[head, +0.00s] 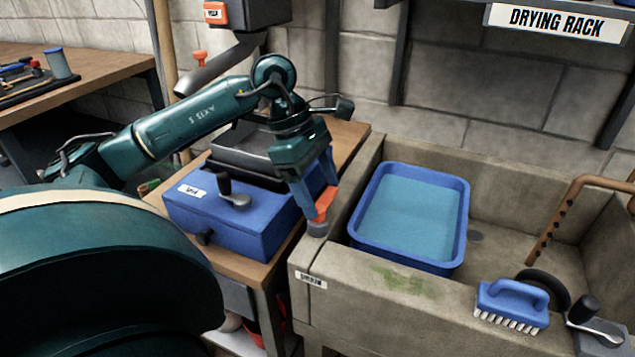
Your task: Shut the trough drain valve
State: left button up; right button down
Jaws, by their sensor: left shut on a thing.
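The trough drain valve (323,205) has an orange-red lever above a grey round base. It sits at the left rim of the concrete trough (345,287), above a small label on the trough's front that seems to read "DRAIN". My left gripper (314,208) comes down from above with its blue fingers shut on the orange lever. The fingers partly cover the lever, so I cannot tell how far it is turned. My right gripper is not in view.
A blue tub (466,225) of water stands in the trough. A blue brush (513,302) lies on its front rim. A blue box (262,226) with a black crank stands on the bench left of the valve.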

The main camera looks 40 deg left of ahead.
pick_arm(q)
jog(key=o, duration=1)
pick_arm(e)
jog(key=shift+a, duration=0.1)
pick_arm(q)
jog(key=p+v, duration=0.2)
jog(key=v, duration=1.1)
jog(key=shift+r+p, duration=0.1)
jog(key=shift+p, duration=0.3)
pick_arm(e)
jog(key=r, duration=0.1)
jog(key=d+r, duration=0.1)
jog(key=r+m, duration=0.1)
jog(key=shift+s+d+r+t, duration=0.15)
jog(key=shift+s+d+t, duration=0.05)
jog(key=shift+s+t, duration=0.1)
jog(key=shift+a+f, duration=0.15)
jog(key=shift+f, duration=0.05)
